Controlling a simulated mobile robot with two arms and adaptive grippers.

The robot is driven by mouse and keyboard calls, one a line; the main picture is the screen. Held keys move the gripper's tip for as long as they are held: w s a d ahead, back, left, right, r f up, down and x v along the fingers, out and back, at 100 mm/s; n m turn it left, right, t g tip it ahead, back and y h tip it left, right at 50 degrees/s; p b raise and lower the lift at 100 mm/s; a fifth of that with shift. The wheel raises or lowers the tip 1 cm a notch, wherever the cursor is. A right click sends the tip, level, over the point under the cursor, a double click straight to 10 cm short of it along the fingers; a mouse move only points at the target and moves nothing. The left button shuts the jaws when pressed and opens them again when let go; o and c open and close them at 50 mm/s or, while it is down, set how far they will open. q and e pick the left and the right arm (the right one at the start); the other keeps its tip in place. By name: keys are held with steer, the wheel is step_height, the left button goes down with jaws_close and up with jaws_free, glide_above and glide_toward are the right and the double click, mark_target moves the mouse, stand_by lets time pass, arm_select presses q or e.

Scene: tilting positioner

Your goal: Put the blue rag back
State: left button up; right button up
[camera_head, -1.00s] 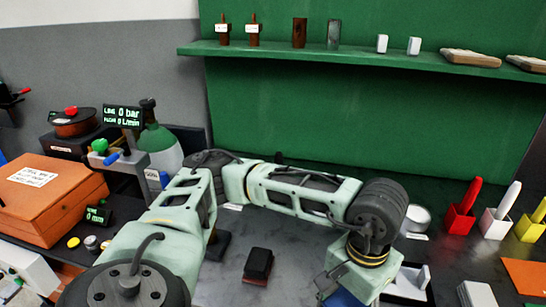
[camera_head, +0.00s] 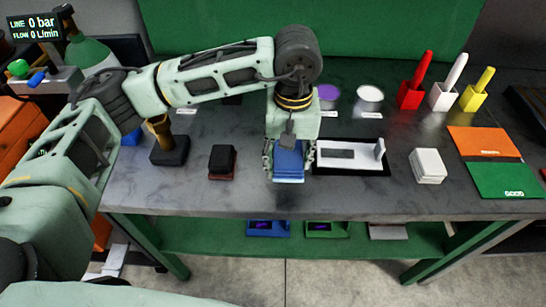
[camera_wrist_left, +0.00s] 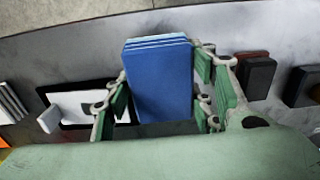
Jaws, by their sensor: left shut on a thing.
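The blue rag (camera_head: 289,164) is a folded, layered stack in the middle of the head view, at the front part of the grey bench. My left gripper (camera_head: 289,158) points down and is shut on it, with a finger on each side. In the left wrist view the rag (camera_wrist_left: 160,82) fills the space between the green finger pads of my left gripper (camera_wrist_left: 165,95). I cannot tell whether the rag touches the bench top. My right gripper is not in view.
A white fixture on a black mat (camera_head: 350,154) lies just right of the rag. A white stack (camera_head: 427,166) and orange and green mats (camera_head: 505,180) lie farther right. The bench's front edge (camera_head: 330,214) is close.

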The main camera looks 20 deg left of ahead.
arm_select(q)
steer(key=w+a+f, duration=0.1)
steer(key=w+a, duration=0.1)
steer(key=w+a+f+p, duration=0.1)
steer(key=w+a+f, duration=0.1)
steer(key=shift+w+a+f+p, duration=0.2)
steer(key=shift+a+f+p, duration=0.1)
steer(key=shift+w+a+f, duration=0.15)
steer(key=shift+f, duration=0.05)
step_height(320, 180, down, 4)
steer(key=shift+r+p, duration=0.15)
steer(key=shift+p, duration=0.7)
steer(key=shift+f, duration=0.2)
steer(key=shift+f+b, duration=0.2)
steer(key=shift+b, duration=0.2)
steer(key=o, duration=1.1)
steer(key=shift+r, duration=0.1)
steer(key=shift+o, duration=0.2)
